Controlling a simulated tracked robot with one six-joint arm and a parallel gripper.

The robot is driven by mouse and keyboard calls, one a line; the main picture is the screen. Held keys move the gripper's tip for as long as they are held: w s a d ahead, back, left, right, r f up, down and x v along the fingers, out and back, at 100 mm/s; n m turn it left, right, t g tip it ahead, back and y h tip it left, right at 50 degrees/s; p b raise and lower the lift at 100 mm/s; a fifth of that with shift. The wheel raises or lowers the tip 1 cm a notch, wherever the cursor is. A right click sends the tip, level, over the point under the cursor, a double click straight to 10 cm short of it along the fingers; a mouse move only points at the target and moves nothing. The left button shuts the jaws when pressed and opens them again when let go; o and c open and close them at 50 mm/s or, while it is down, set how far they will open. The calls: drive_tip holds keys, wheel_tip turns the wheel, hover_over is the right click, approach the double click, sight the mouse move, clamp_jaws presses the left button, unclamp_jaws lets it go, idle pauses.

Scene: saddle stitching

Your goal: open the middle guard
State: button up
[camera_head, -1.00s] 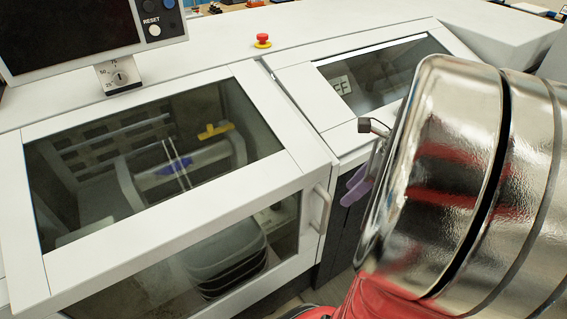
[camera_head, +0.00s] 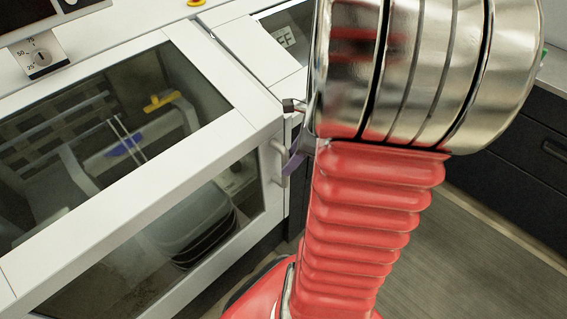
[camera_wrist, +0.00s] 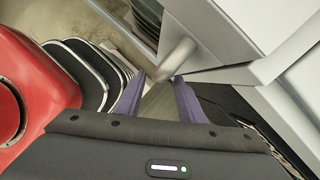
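A white-framed guard with dark glass panes (camera_head: 150,195) fills the left of the head view and looks closed. Its grey bar handle (camera_head: 277,165) stands upright at the right end of its front. My gripper (camera_head: 293,158) is just right of this handle, its purple fingers partly hidden by my arm. The handle (camera_wrist: 176,58) shows just beyond the fingertips. I cannot tell whether a finger touches it.
A second guard with a glass pane (camera_head: 290,30) and a sign adjoins on the right, partly behind my arm. A control screen (camera_head: 40,12) and a knob plate (camera_head: 40,57) are at upper left. Open floor (camera_head: 450,260) lies right of the machine.

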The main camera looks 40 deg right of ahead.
drive_tip(key=shift+x, duration=2.2)
drive_tip(key=shift+c, duration=0.6)
clamp_jaws()
drive_tip(key=shift+d, duration=0.15)
